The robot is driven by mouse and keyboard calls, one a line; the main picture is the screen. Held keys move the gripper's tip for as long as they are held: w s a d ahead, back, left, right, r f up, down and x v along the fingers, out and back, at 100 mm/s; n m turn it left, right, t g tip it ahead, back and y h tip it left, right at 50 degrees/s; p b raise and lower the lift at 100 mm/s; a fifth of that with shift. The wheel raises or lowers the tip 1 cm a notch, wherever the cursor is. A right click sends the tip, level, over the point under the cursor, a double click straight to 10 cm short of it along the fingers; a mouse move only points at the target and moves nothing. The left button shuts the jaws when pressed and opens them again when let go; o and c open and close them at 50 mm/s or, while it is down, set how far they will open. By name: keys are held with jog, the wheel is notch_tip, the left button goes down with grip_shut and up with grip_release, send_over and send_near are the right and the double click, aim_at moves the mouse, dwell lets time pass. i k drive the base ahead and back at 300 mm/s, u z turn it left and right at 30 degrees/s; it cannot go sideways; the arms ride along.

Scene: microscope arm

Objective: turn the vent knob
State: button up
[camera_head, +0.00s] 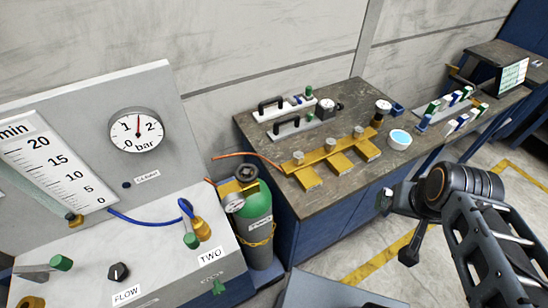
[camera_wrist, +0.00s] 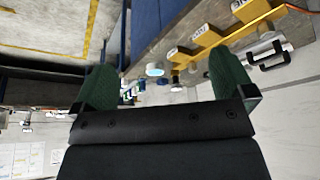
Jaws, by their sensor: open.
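No knob with a readable vent label shows. In the head view, a black knob (camera_head: 119,272) sits above the FLOW label on the light panel at lower left. A green-handled lever (camera_head: 60,262) is to its left. A brass fitting with a green end (camera_head: 192,238) stands above the TWO label. A small green part (camera_head: 218,287) sits lower at the panel's edge. My gripper (camera_wrist: 163,88) is open and empty in the wrist view, its two green fingers wide apart. My arm is at the right of the head view, well away from the panel.
A pressure gauge (camera_head: 136,130) is on the upright board. A green gas cylinder (camera_head: 258,222) stands between panel and bench (camera_head: 345,190). A yellow manifold (camera_head: 330,155) and black-handled parts (camera_head: 290,105) lie on the bench. Open floor (camera_head: 375,262) lies in front.

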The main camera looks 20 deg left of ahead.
aim_at(218, 289)
jog(key=u, duration=2.75)
